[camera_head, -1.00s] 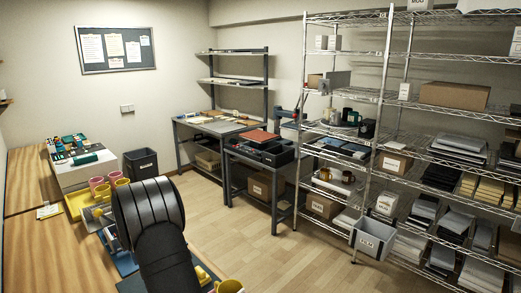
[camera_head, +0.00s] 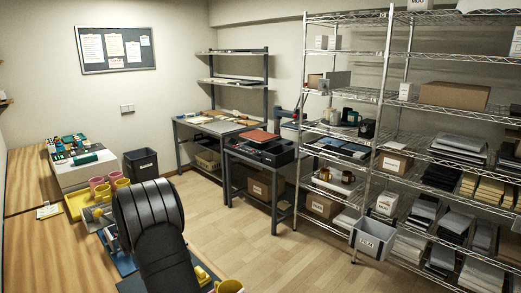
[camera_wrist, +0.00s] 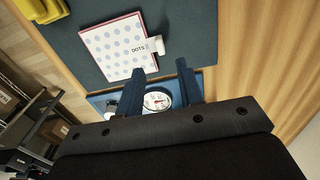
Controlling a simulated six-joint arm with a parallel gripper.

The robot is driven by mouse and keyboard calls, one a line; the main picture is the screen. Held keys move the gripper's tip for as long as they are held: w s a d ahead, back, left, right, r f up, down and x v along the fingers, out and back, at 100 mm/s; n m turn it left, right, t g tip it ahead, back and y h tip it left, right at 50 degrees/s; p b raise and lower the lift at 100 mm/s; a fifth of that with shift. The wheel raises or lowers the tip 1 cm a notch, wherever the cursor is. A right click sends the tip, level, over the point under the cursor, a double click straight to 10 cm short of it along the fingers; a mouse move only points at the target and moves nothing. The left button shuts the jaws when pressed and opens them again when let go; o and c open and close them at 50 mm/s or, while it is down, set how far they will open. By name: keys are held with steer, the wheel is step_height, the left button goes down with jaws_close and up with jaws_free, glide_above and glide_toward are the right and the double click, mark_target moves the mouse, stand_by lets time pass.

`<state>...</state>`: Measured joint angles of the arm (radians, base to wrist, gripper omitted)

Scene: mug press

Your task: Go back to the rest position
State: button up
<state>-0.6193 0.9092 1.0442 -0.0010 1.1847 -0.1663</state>
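My gripper (camera_wrist: 160,78) shows in the wrist view with its two dark fingers apart and nothing between the tips. Beyond the fingers a white sheet with blue dots, marked DOTS (camera_wrist: 112,47), lies on a dark mat (camera_wrist: 190,25). A round white dial (camera_wrist: 157,101) on a blue base shows between and below the fingers, partly covered by the gripper. In the head view my black arm hides the gripper and much of the bench there.
Pink and yellow mugs stand in a yellow tray (camera_head: 77,206) left of my arm. A yellow mug (camera_head: 229,286) is at the bottom edge. A wooden bench (camera_head: 25,185) runs along the left. Wire shelves (camera_head: 385,90) stand right. The floor between is clear.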

step_height(320, 180, down, 7)
step_height(320, 180, up, 6)
steer(key=shift+f, duration=0.1)
steer(key=shift+s+d+r+m, duration=0.1)
steer(key=shift+d+r+m, duration=0.15)
steer(key=shift+m, duration=0.05)
steer(key=s+d+r+m, duration=0.2)
steer(key=d+m, duration=0.3)
steer(key=m, duration=0.3)
steer(key=s+d+r+m, duration=0.2)
steer(key=d+m, duration=0.4)
steer(key=m, duration=0.2)
steer(key=shift+m, duration=0.4)
